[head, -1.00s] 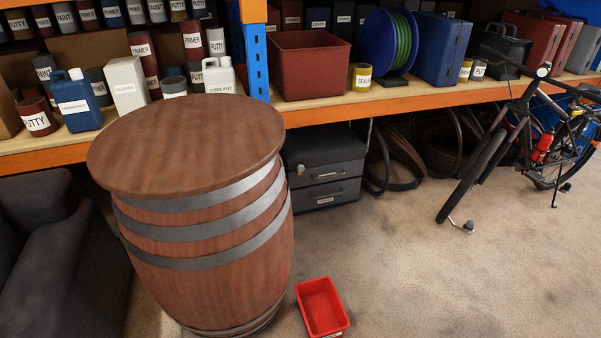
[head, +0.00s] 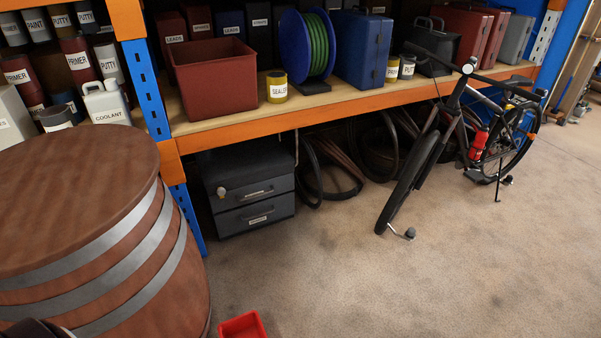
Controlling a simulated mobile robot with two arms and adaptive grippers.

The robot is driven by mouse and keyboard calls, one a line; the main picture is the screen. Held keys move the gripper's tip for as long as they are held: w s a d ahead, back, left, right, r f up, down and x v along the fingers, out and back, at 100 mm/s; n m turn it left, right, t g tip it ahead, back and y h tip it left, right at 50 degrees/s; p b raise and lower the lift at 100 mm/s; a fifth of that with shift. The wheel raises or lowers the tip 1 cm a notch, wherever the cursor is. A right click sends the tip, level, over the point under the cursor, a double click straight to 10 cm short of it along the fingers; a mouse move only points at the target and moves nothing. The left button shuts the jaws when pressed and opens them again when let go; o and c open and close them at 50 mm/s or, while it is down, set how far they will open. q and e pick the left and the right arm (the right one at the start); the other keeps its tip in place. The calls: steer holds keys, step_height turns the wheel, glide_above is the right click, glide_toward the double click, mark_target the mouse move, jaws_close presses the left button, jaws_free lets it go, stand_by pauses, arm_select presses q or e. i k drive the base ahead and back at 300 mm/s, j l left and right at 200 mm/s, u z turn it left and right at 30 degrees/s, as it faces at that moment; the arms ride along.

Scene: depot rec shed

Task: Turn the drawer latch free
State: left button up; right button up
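A dark grey drawer unit (head: 280,208) stands on the floor under the shelf, to the right of the blue upright. It has two drawers, one above the other, each with a bar handle and a white label; both look shut. A small pale round latch (head: 221,192) sits at the upper drawer's left side. It is too small to tell which way it is turned. Neither of my grippers can be made out in the head view.
A large wooden barrel (head: 85,210) fills the lower left, partly in front of the shelf (head: 300,110). A red bin (head: 242,326) lies at the bottom edge. A bicycle (head: 420,160) stands at the right. The floor before the drawers is clear.

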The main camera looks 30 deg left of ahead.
mark_target(220, 190)
steer(key=i+l, duration=0.15)
steer(key=i, duration=0.3)
steer(key=i+l, duration=0.1)
steer(key=i, duration=0.4)
steer(key=i+l+u, duration=0.1)
steer(key=i, duration=0.35)
steer(key=i+u, duration=0.25)
steer(key=u, duration=0.25)
steer(key=i+l+u, duration=0.15)
steer(key=u, duration=0.3)
steer(key=i+l+u, duration=0.2)
steer(key=u, duration=0.3)
steer(key=i+l+u, duration=0.2)
steer(key=u, duration=0.25)
steer(key=l, duration=0.1)
